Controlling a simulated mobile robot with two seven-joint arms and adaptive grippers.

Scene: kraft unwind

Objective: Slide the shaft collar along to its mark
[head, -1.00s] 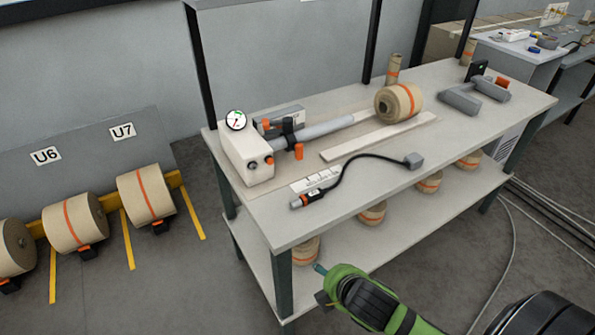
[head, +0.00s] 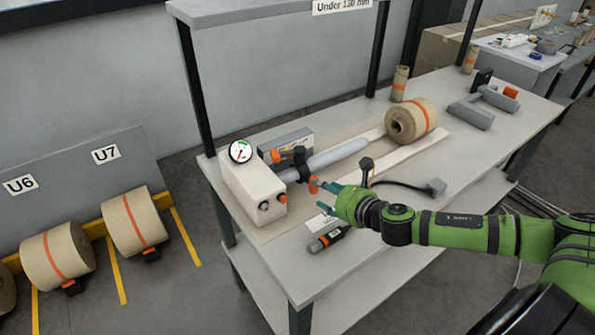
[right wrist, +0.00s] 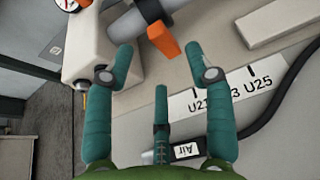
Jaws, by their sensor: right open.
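The shaft collar (head: 302,165) is a black ring around the grey shaft (head: 335,157), close to the white box. Its orange lever (head: 314,186) hangs on the near side. In the right wrist view the black collar (right wrist: 150,12) is at the top with the orange lever (right wrist: 163,40) below it. My right gripper (head: 322,197) has teal fingers spread open, just short of the lever, with nothing between them. A white marked strip (right wrist: 230,93) reading U21 to U25 lies under the right finger; one label is partly covered. My left gripper is out of view.
The white box (head: 255,192) with a gauge stands left of the collar. A kraft roll (head: 425,112) lies beyond the shaft's free end. A pale flat bar (head: 405,162) lies right of the shaft.

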